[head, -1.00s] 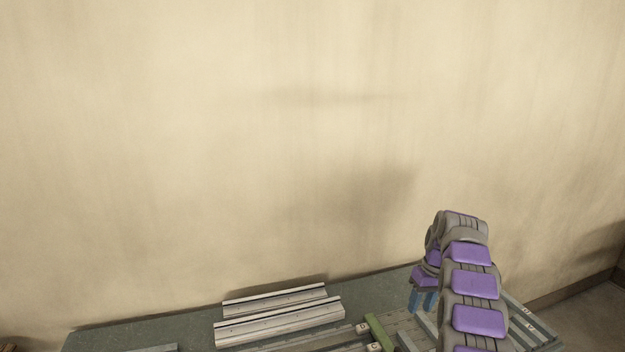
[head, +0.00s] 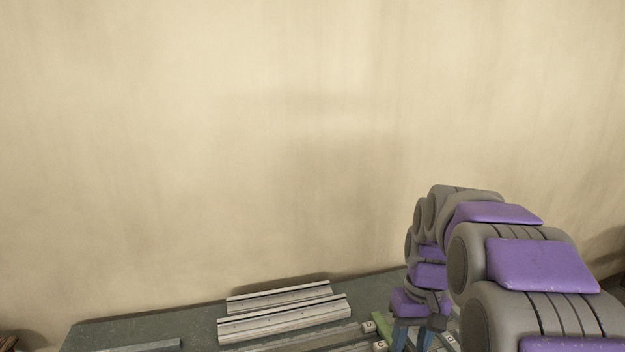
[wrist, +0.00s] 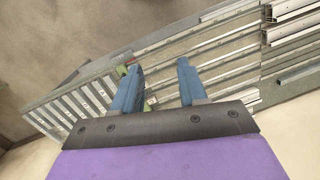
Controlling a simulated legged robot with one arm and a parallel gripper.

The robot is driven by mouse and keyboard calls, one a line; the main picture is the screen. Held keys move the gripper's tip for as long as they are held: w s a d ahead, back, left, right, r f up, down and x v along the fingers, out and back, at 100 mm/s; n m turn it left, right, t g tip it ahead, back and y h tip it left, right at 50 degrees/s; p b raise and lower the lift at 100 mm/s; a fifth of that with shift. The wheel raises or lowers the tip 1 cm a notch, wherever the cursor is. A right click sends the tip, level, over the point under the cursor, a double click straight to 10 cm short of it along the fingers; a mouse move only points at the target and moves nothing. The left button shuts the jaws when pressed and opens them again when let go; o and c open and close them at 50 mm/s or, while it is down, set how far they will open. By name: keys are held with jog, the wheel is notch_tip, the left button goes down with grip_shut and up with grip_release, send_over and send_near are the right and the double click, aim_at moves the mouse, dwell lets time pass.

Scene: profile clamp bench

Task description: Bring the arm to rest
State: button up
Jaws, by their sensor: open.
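My gripper (head: 412,338) hangs over the right part of the bench in the head view, at the bottom edge. Its two blue fingers point down and are apart. In the wrist view, my gripper (wrist: 158,66) is open, with nothing held between the fingers. Below it are pale slatted rails of the bench. A green bar (head: 382,324) lies just left of the gripper in the head view; in the wrist view it is partly hidden by the left finger. The fingers' height above the rails is hard to judge.
The dark bench top (head: 150,322) runs along a bare wall (head: 250,150). Two long pale metal profiles (head: 283,320) lie left of my gripper. Small lettered blocks (head: 380,346) sit beside the green bar. Floor (wrist: 120,35) shows past the bench in the wrist view.

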jog(key=s+a+f+b, duration=0.1)
jog(key=s+f, duration=0.3)
jog(key=s, duration=1)
jog(key=s+a+f+h+b, duration=0.1)
jog(key=s+a+f+b, duration=0.1)
jog(key=s, duration=1.3)
notch_tip(320, 180, down, 2)
jog(key=shift+a+f+m, duration=0.15)
jog(key=shift+a+m, duration=0.25)
jog(key=shift+a, duration=0.4)
